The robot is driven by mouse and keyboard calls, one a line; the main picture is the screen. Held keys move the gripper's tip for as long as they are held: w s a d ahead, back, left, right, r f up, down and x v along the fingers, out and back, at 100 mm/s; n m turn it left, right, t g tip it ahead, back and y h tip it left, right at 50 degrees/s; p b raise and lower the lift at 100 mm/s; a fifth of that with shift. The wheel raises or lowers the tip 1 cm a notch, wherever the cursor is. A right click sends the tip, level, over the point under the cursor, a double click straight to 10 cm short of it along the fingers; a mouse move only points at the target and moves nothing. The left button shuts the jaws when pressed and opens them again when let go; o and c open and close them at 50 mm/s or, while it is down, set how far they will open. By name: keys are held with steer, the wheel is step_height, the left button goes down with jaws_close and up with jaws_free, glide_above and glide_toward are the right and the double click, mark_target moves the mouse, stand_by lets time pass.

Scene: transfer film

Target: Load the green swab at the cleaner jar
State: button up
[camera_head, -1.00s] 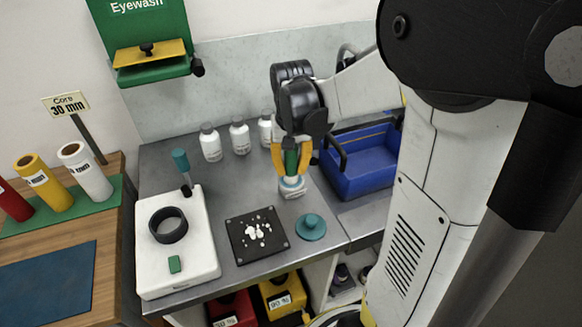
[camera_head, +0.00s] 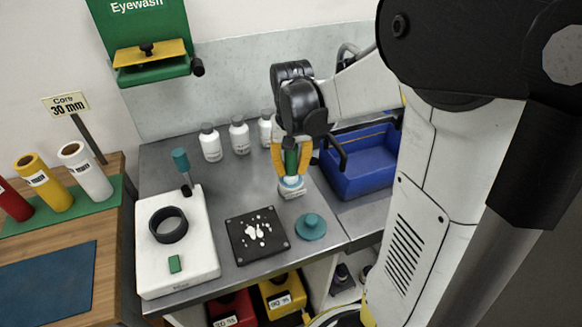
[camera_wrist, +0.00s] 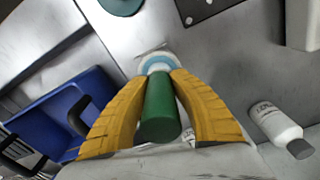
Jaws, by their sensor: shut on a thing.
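The green swab (camera_wrist: 160,110) is upright between the yellow fingers of my gripper (camera_head: 291,163), which is shut on its green handle. The swab's handle also shows in the head view (camera_head: 291,160). Its lower end is at the mouth of the cleaner jar (camera_head: 291,188), a small white jar with a pale blue top. In the wrist view the jar (camera_wrist: 157,62) shows just beyond the fingertips. The swab's tip is hidden, so I cannot tell how deep it sits. A round teal lid with a knob (camera_head: 311,226) lies on the bench in front of the jar.
A black plate with white spatters (camera_head: 244,242) lies left of the lid. A white device with a black ring (camera_head: 150,255) stands further left. Several white bottles (camera_head: 239,136) stand behind. A blue sink (camera_head: 362,170) is to the right.

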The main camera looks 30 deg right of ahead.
steer(key=shift+r+p, duration=2.75)
steer(key=shift+r, duration=0.75)
steer(key=shift+f, duration=0.1)
